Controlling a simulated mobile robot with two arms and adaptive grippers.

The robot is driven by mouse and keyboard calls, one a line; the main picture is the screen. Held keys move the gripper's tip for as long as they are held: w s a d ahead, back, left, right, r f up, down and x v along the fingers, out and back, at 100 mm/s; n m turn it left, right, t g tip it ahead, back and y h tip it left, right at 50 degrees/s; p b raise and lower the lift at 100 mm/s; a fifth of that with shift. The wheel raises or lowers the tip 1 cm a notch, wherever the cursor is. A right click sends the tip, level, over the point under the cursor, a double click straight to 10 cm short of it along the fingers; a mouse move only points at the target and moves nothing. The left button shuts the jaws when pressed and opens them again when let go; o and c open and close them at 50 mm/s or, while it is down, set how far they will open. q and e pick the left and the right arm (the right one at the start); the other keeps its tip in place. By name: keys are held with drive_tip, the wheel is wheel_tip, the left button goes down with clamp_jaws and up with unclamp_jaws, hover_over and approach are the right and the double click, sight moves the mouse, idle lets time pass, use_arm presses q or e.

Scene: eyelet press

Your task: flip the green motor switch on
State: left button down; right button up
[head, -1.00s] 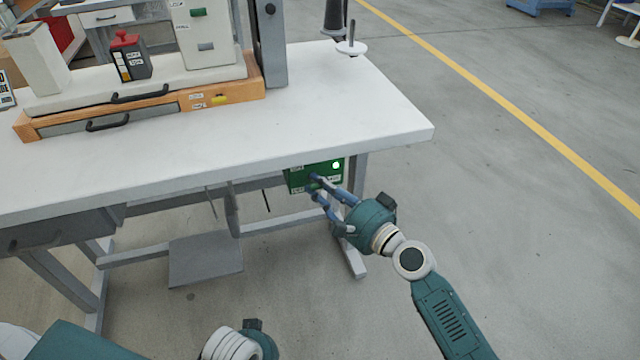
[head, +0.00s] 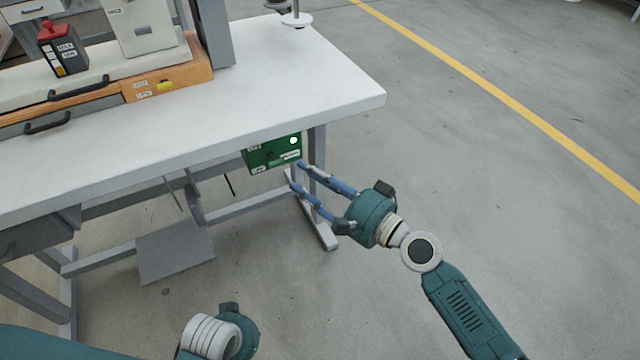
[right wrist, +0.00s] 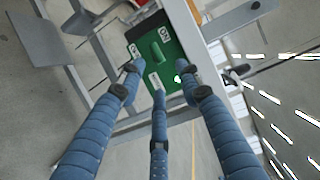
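The green switch box (head: 264,157) hangs under the table's front edge, near its right end. A small round light (head: 294,140) on its face glows whitish green. In the right wrist view the box (right wrist: 176,52) shows a raised green switch lever (right wrist: 160,54) between white labels. My right gripper (head: 297,177) is open and empty, with its fingers spread, in front of and to the right of the box. A gap shows between the fingertips and the box. My left gripper (head: 241,331) shows only partly at the bottom; its fingers are hidden.
The white tabletop (head: 290,85) overhangs the box. A table leg (head: 317,160) stands just right of it, and a pedal plate (head: 175,255) hangs lower left. Open floor lies to the right.

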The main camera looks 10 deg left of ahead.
drive_tip(key=v, duration=0.3)
drive_tip(key=shift+d, duration=0.15)
drive_tip(key=shift+f, duration=0.15)
